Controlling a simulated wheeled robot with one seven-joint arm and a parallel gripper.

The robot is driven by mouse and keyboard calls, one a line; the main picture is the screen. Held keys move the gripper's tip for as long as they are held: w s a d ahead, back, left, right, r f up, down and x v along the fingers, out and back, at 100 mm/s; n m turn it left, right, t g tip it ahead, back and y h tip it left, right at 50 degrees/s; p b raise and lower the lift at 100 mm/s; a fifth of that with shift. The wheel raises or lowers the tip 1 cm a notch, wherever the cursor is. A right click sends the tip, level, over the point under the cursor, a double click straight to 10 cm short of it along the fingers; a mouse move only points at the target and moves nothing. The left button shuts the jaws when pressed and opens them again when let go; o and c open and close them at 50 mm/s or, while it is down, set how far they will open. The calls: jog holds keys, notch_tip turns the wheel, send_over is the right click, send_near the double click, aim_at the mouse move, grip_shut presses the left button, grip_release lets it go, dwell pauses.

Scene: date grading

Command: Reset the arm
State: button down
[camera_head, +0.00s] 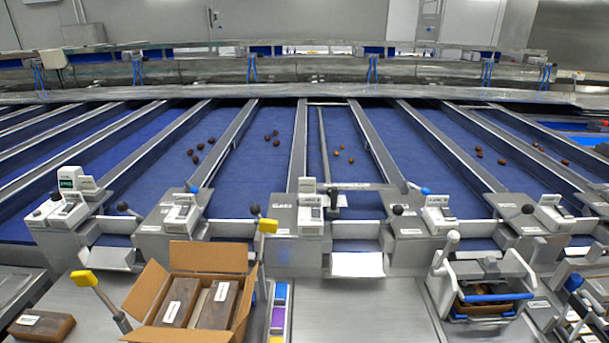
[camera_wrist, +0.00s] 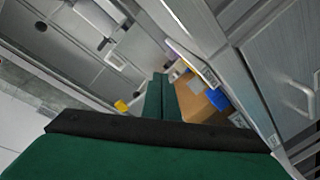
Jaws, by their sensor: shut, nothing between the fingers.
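My gripper (camera_wrist: 161,98) shows in the wrist view as two green fingers side by side and touching, with nothing between them. The wrist view is tilted, and the gripper hangs above the grey metal work surface. An open cardboard box (camera_wrist: 195,98) lies beyond and to the right of the fingertips. My arm and gripper do not show in the head view.
In the head view, an open cardboard box (camera_head: 208,257) holds brown packs. A brown block (camera_head: 42,326) lies at the left. A basket with blue handles (camera_head: 492,297) stands at the right. Blue lanes (camera_head: 268,170) carry scattered dates. Yellow-topped levers (camera_head: 84,279) stick up near the box.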

jog(key=s+f+m+h, duration=0.1)
jog(key=s+f+m, duration=0.1)
jog(key=s, duration=0.7)
jog(key=s+d+f+m+g+h, duration=0.1)
jog(key=s+m, duration=0.3)
jog(key=s, duration=0.6)
jog(key=s+d+f+m, duration=0.1)
jog(key=s+f+m, duration=0.2)
jog(key=s, duration=0.6)
jog(key=shift+s+d+g+h, duration=0.15)
jog(key=shift+d+g+h, duration=0.05)
jog(key=shift+g+h, duration=0.2)
